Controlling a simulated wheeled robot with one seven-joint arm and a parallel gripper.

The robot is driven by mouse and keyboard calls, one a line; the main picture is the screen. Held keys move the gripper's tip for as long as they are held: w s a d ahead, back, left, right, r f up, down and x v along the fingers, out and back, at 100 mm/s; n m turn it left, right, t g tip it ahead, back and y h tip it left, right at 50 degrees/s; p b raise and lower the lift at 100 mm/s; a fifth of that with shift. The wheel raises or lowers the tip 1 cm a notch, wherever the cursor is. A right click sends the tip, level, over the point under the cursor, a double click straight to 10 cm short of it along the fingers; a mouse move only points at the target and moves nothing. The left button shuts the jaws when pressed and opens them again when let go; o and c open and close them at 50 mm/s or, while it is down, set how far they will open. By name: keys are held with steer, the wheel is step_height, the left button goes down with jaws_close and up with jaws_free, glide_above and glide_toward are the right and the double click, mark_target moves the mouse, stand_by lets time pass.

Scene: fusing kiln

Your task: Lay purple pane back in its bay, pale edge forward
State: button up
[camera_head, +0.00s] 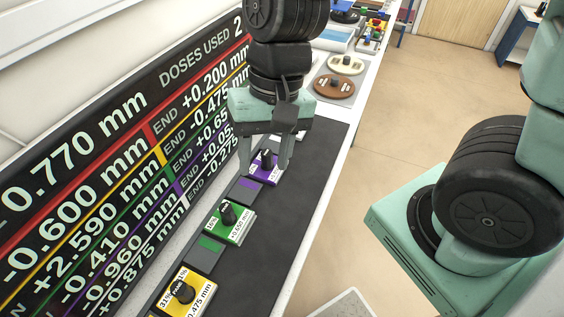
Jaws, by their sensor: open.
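The purple pane (258,174) lies on the dark bench strip, with a black knob on top and white labels on its face. My gripper (266,168) is above it, pointing down, with its two fingers apart on either side of the knob. I cannot tell whether the fingers touch the knob. A grey plate with a purple patch (246,187) lies just in front of the pane. The gripper partly hides the pane, and its pale edge is not clear.
A green pane (236,231) and a yellow pane (197,294), both knobbed, lie nearer along the strip, with a green-patched grey plate (209,244) between them. A readout board (110,160) stands close on the left. Round brown (334,87) and cream (346,65) pieces lie beyond.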

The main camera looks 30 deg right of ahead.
steer(key=s+r+n+t+h, duration=0.1)
steer(key=s+r+n+h, duration=0.1)
steer(key=s+n, duration=0.4)
steer(key=n, duration=0.3)
steer(key=shift+a+n, duration=0.2)
steer(key=shift+n, duration=0.1)
steer(key=shift+f, duration=0.15)
steer(key=shift+f+b, duration=0.8)
steer(key=shift+b, duration=0.15)
